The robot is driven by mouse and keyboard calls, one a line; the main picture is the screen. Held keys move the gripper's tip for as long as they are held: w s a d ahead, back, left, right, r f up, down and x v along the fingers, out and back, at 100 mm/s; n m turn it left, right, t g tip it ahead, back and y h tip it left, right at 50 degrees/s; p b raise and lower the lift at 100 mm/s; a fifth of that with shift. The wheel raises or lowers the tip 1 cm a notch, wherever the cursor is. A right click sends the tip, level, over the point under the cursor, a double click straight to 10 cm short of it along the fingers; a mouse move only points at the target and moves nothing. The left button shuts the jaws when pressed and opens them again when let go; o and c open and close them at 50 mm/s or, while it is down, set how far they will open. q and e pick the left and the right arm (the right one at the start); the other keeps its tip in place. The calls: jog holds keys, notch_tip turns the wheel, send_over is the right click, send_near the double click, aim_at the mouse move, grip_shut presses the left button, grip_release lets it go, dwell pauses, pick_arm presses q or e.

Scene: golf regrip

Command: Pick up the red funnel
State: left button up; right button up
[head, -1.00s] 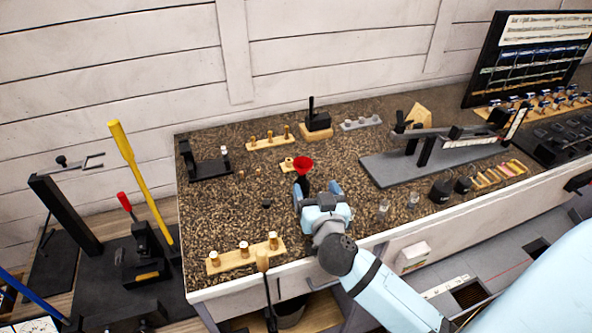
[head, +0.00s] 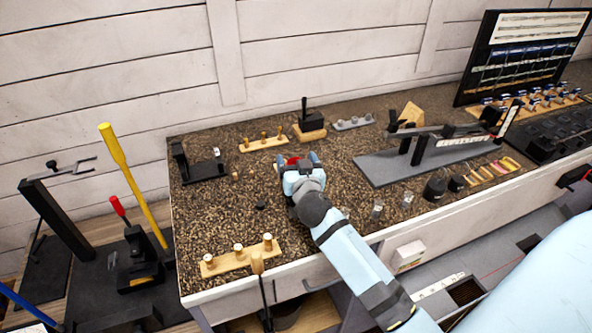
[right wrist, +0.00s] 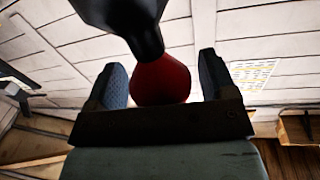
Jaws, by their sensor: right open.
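The red funnel (head: 293,160) stands on the bench, mostly hidden in the head view behind my right gripper (head: 297,162). In the right wrist view the red funnel (right wrist: 163,82) lies between the two blue fingers of my open right gripper (right wrist: 160,78). A gap shows on each side of it there. A dark part (right wrist: 125,20) sits across the funnel in that view, and I cannot tell whether it belongs to the funnel or to a holder. My left gripper is not in view.
A wooden peg rack (head: 264,144) and a black block on a wooden base (head: 309,135) stand behind the funnel. A grey plate with a black fixture (head: 385,172) is to the right. Another wooden rack (head: 222,264) is at the front left. The bench left of the gripper is mostly clear.

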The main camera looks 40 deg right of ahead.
jog(key=c, duration=0.9)
jog(key=shift+r, duration=0.15)
